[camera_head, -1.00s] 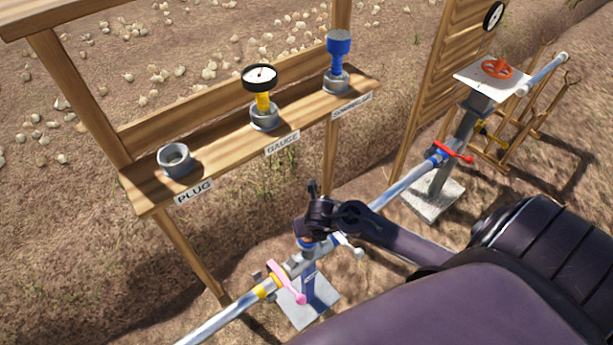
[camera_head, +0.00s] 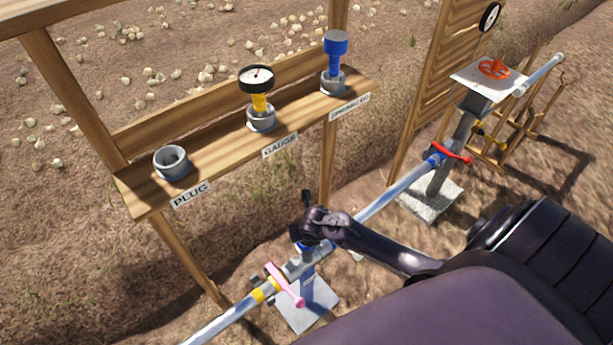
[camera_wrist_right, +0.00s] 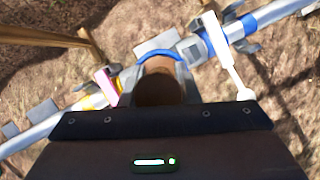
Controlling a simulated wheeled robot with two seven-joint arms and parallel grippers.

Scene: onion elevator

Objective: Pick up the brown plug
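The brown plug (camera_wrist_right: 160,88) shows in the right wrist view as a round brown cylinder with a blue ring behind it, at the pipe fitting. My right gripper (camera_head: 306,222) is over the blue-ringed fitting on the pipe in the head view, very close to the plug. The dark gripper body covers the plug's near side in the wrist view. I cannot tell whether the fingers touch or grip it. In the head view the plug is hidden by the gripper. My left gripper is not in view.
A wooden shelf (camera_head: 217,141) behind carries an empty grey holder (camera_head: 172,163) labelled PLUG, a gauge (camera_head: 258,88) and a blue sprinkler (camera_head: 335,55). The pipe (camera_head: 395,192) has a pink valve handle (camera_head: 286,287) and a red one (camera_head: 452,151).

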